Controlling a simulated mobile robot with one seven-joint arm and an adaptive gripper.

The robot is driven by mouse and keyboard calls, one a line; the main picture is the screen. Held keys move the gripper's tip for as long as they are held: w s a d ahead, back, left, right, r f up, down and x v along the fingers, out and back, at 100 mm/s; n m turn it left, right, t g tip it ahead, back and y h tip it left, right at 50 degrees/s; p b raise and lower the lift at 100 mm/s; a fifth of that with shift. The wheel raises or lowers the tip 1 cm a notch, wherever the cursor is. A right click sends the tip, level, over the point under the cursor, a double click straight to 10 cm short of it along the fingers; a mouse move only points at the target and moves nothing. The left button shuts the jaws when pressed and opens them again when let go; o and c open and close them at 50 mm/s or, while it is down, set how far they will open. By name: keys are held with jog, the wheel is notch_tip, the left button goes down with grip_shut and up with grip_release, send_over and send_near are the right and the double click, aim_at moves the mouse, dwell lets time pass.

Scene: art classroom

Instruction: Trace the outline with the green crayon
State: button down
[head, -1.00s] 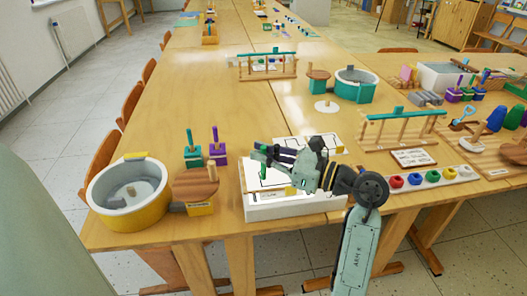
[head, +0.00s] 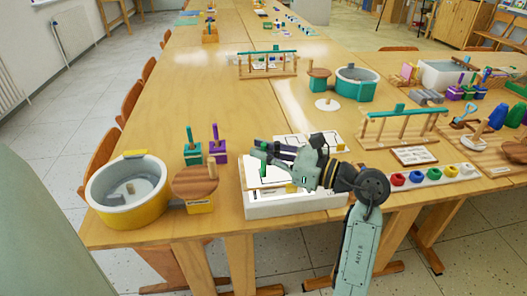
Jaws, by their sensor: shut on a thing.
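My gripper (head: 258,161) is over the left part of a white raised board (head: 290,208) near the table's front edge. It is shut on the green crayon (head: 263,171), a small bright green piece between the fingers, largely hidden by them. A white sheet with dark outline lines (head: 254,187) lies on the board under the gripper. My gripper and wrist cover much of the sheet, so most of the outline is hidden. I cannot tell whether the crayon tip touches the sheet, and no green line can be made out.
Left of the board stand a yellow-white tub (head: 128,212), a round wooden piece (head: 195,181) and teal (head: 192,154) and purple (head: 217,153) blocks with pegs. A strip of coloured knobs (head: 428,177) and a wooden rack (head: 402,128) are at right. The table's middle left is clear.

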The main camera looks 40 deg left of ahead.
jog(key=shift+f+b, duration=1.45)
jog(key=shift+b, duration=0.2)
jog(key=shift+w+d+b, duration=1.2)
jog(key=shift+w+b, duration=0.25)
jog(key=shift+b, duration=0.7)
dwell(1.6)
jog(key=shift+w+d, duration=0.1)
jog(key=shift+w, duration=0.1)
jog(key=shift+w+d+b, duration=0.75)
jog(key=shift+w+b, duration=0.15)
jog(key=shift+b, duration=0.5)
dwell(0.9)
